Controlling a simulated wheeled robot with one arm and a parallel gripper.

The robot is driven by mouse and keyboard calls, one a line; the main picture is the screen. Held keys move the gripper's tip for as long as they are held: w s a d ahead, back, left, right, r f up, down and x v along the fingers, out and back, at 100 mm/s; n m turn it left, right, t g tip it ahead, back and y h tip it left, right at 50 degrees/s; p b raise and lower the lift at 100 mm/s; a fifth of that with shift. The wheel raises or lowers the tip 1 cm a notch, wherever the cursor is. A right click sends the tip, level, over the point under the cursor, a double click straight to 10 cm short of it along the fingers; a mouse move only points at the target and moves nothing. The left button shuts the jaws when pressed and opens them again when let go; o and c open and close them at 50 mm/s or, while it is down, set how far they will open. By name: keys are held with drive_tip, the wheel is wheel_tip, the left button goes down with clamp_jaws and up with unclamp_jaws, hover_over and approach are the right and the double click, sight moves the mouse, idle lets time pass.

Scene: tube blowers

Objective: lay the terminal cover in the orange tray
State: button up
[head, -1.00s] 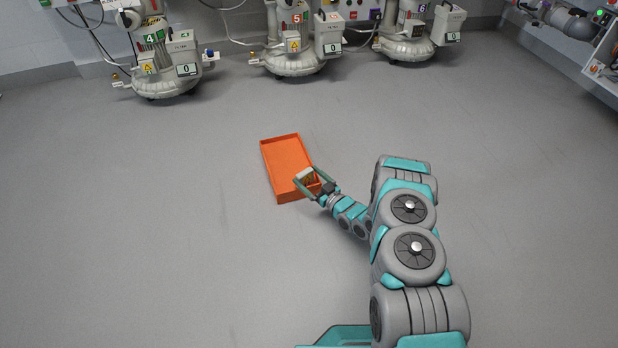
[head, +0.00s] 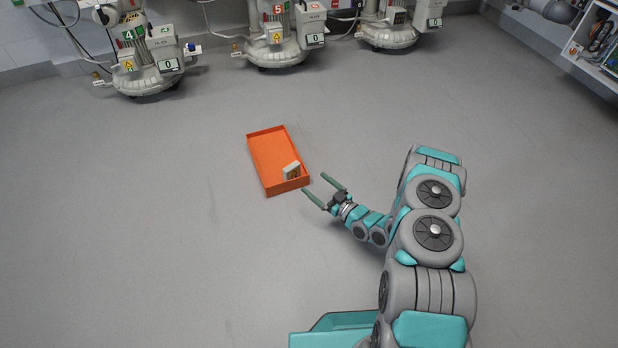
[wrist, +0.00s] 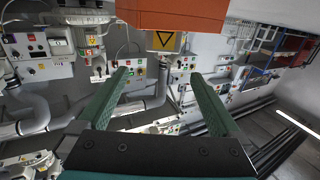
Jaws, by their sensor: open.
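The terminal cover (head: 292,170) is a small pale box with a yellow patch. It sits inside the orange tray (head: 265,150), at the end nearest my arm and close to the right wall. My gripper (head: 314,184) is open and empty just outside that end, apart from the cover and with its fingers pointing toward the tray. In the wrist view the open fingers (wrist: 158,75) have nothing between them. The tray (wrist: 180,12) shows there at the top edge, with the cover's yellow warning label (wrist: 166,40) sticking out past its rim.
Several pale machines with numbered signs stand along the back wall, one of them a machine marked 4 (head: 140,60). An open cabinet (head: 595,45) is at the upper right. The grey floor (head: 130,230) around the tray is clear.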

drive_tip(key=shift+s+d, duration=0.45)
drive_tip(key=shift+s, duration=0.1)
drive_tip(key=shift+w+r, duration=0.1)
drive_tip(key=w+d+r+g+h, duration=0.4)
drive_tip(key=w+d+r+h, duration=0.3)
drive_tip(key=r, duration=0.3)
drive_tip(key=s+d+r+m+g+h, duration=0.35)
drive_tip(key=s+d+r, duration=0.25)
drive_tip(key=s+r, duration=0.45)
drive_tip(key=s+r+m+g+h, duration=0.2)
drive_tip(key=s+r+g+h, duration=0.1)
drive_tip(key=s+r, duration=0.9)
drive_tip(key=s+a+r+m+g+y, duration=0.1)
drive_tip(key=s+a+r+g, duration=0.1)
drive_tip(key=s, duration=1.2)
drive_tip(key=s+a+r+m+g, duration=0.1)
drive_tip(key=s+a+r+g, duration=0.1)
drive_tip(key=s, duration=1.3)
drive_tip(key=shift+a+r+m+g+y, duration=0.35)
drive_tip(key=shift+a+r+g, duration=0.05)
drive_tip(key=shift+g, duration=0.05)
